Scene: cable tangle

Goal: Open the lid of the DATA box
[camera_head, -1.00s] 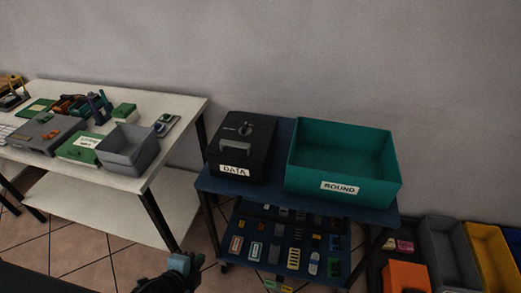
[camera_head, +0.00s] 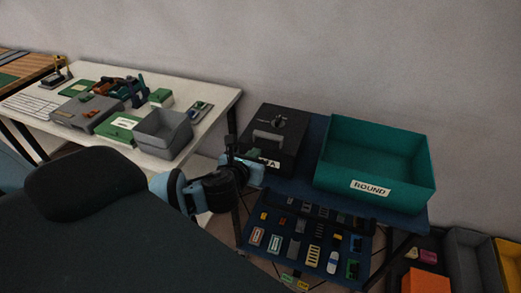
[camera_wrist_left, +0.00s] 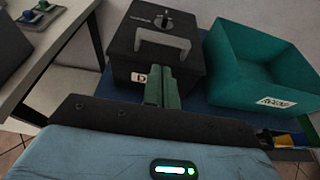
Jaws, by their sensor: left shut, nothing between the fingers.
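The DATA box (camera_head: 275,139) is black with a grey handle and a knob on its lid, and it stands on the left of the blue cart top. Its lid is closed. My left gripper (camera_head: 252,164) is in front of the box and hides part of the DATA label. In the left wrist view, the fingers of my left gripper (camera_wrist_left: 163,80) are shut and empty, pointing at the front of the DATA box (camera_wrist_left: 160,50). The grey handle (camera_wrist_left: 163,45) shows just beyond the fingertips. I cannot tell whether the fingers touch the box. My right gripper is not in view.
A teal ROUND bin (camera_head: 376,165) stands right of the box on the blue cart (camera_head: 308,160). Several small parts lie on the shelf below. A white table (camera_head: 225,103) with a grey bin (camera_head: 163,135) is at the left. Grey, yellow and orange bins stand at the right.

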